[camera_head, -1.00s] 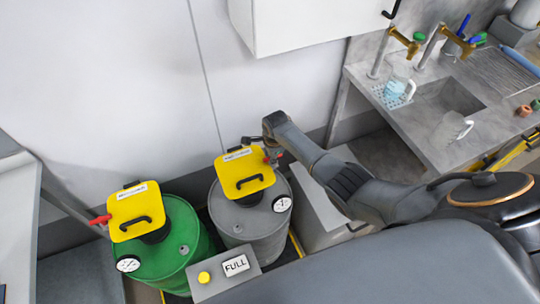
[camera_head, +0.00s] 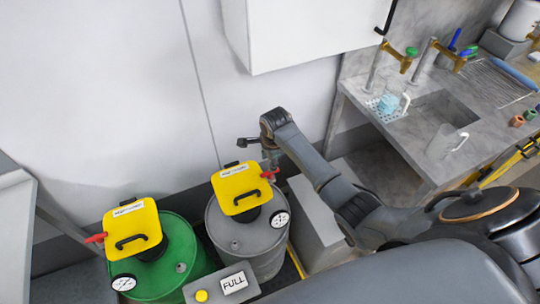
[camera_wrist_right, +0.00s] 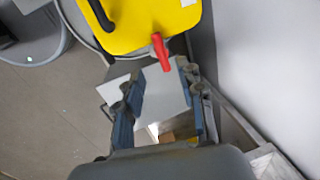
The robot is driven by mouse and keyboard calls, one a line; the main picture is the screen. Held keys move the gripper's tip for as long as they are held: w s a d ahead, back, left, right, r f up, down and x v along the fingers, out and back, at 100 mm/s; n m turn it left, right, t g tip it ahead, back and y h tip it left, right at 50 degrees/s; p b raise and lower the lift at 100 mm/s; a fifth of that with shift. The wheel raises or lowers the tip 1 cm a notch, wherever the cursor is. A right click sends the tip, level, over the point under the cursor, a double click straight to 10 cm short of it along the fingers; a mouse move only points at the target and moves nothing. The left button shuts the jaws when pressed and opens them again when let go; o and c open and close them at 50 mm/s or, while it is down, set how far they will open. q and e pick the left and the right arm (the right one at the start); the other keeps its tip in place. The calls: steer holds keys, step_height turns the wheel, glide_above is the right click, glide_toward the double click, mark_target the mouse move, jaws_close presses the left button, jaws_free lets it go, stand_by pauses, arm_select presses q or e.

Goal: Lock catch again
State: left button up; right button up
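A grey drum (camera_head: 236,226) has a yellow lid (camera_head: 232,189) with a black handle, and a red catch (camera_head: 270,173) at the lid's right edge. In the right wrist view, the red catch (camera_wrist_right: 161,52) hangs from the edge of the yellow lid (camera_wrist_right: 150,22). My right gripper (camera_head: 269,157) is just above and behind the catch. In the wrist view its two fingers (camera_wrist_right: 160,75) are apart with nothing held, and the catch's end shows between the fingertips. Contact cannot be told. My left gripper is not in view.
A green drum (camera_head: 174,252) with a yellow lid (camera_head: 131,228) and red catch (camera_head: 95,238) stands at left. A grey box (camera_head: 219,290) with a yellow button and FULL sign is in front. The wall is close behind; a sink bench (camera_head: 405,140) is at right.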

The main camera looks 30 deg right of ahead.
steer(key=shift+s+r, duration=0.15)
steer(key=shift+r, duration=0.65)
steer(key=shift+s+r, duration=0.15)
steer(key=shift+r, duration=0.6)
